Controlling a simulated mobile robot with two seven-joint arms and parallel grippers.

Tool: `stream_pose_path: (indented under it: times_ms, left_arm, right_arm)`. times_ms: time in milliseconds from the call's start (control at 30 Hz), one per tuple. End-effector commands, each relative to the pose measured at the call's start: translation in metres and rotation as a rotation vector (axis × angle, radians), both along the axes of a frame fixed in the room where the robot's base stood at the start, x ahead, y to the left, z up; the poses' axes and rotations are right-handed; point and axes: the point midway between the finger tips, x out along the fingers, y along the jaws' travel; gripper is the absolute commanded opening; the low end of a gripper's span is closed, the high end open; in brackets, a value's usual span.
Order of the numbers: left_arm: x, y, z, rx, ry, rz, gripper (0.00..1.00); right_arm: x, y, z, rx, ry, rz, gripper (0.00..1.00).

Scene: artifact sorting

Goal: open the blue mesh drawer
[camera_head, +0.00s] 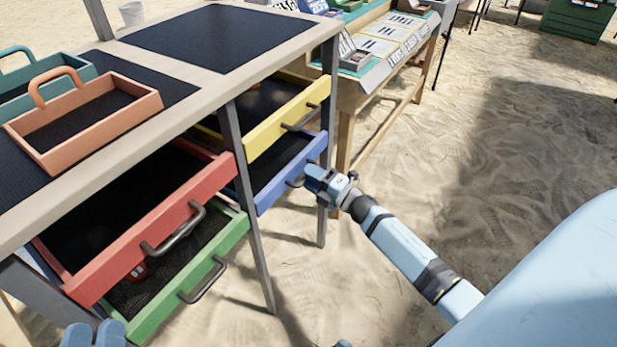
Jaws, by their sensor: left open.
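The blue mesh drawer (270,193) is at the lower right of the wooden drawer table, under the yellow drawer (262,138). Its front stands out from the frame and dark mesh shows behind it, so it is at least partly open. My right gripper (313,178) is at the blue drawer's dark handle (295,184), its fingers pointing left. The fingertips overlap the handle area; whether they close on it is too small to tell. My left gripper (92,335) is open at the bottom left edge, below the green drawer, partly cut off by the frame.
The red drawer (150,235) and green drawer (190,275) stand open on the left. An orange tray (85,125) and a teal tray (80,70) sit on the table top. Another table (385,60) stands behind. Sandy ground at right is clear.

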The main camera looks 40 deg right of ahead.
Motion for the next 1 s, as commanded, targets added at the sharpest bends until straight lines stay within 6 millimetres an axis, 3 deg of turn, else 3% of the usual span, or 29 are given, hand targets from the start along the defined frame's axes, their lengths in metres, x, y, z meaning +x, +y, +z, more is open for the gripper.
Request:
stream_pose_path:
  times_ms: [367, 400, 567, 833, 1000]
  left_arm:
    - [0.000, -0.002, 0.003, -0.008, -0.012, -0.006, 0.43]
    - [0.000, -0.002, 0.003, -0.008, -0.012, -0.006, 0.43]
    - [0.000, -0.002, 0.004, -0.008, -0.014, -0.006, 0.43]
    - [0.000, -0.002, 0.005, -0.007, -0.014, -0.005, 0.43]
    - [0.001, 0.000, 0.004, 0.010, 0.004, 0.001, 0.43]
  right_arm:
    - [0.007, 0.003, 0.001, 0.001, 0.000, 0.000, 0.37]
    - [0.007, 0.003, 0.001, 0.001, 0.000, 0.000, 0.34]
    - [0.007, 0.003, 0.001, 0.001, 0.000, 0.000, 0.00]
    - [0.004, 0.002, 0.002, 0.001, 0.001, 0.000, 0.00]
    - [-0.013, -0.005, 0.002, 0.000, 0.003, 0.000, 0.00]
